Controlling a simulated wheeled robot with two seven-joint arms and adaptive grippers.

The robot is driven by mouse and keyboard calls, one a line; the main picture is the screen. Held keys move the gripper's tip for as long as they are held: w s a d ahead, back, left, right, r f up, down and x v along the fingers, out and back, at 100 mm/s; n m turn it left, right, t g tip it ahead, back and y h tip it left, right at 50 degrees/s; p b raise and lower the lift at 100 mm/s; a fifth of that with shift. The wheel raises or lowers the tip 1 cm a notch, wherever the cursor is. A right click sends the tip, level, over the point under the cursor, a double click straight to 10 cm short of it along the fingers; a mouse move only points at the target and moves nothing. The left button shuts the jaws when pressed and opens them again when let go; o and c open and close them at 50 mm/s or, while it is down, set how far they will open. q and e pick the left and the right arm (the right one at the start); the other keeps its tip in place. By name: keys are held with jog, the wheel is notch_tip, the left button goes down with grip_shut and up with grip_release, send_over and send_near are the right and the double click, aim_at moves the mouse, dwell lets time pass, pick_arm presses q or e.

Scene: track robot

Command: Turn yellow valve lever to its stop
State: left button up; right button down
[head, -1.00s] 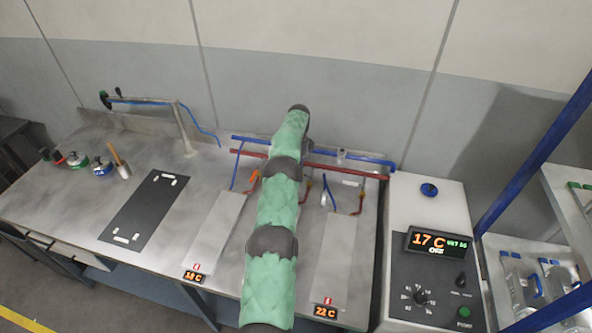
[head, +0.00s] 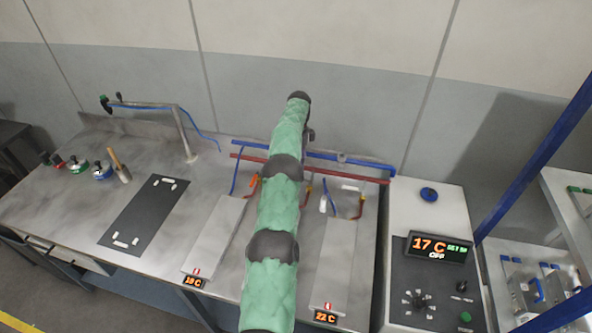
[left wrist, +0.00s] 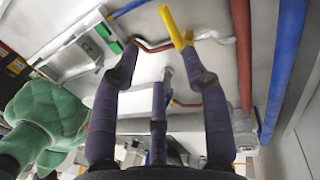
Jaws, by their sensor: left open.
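The yellow valve lever (left wrist: 173,27) shows at the top of the left wrist view, slanting down to a pipe joint. My left gripper (left wrist: 160,55) is open, its dark fingers spread and nothing between them. The lever lies beyond the fingertips, nearer the right-hand finger; I cannot tell whether they touch. In the head view my green left arm crosses the bench and hides most of the gripper and the valve area. My right gripper is in neither view.
Red pipe (head: 345,175) and blue pipe (head: 370,164) run along the bench's back. A control box (head: 437,270) stands right, a dark plate (head: 143,213) lies left. Flat pale panels (head: 215,235) lie beside the arm. In the wrist view, red and blue pipes run close on the right.

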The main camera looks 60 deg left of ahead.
pick_arm(q)
jog(key=shift+r, duration=1.6)
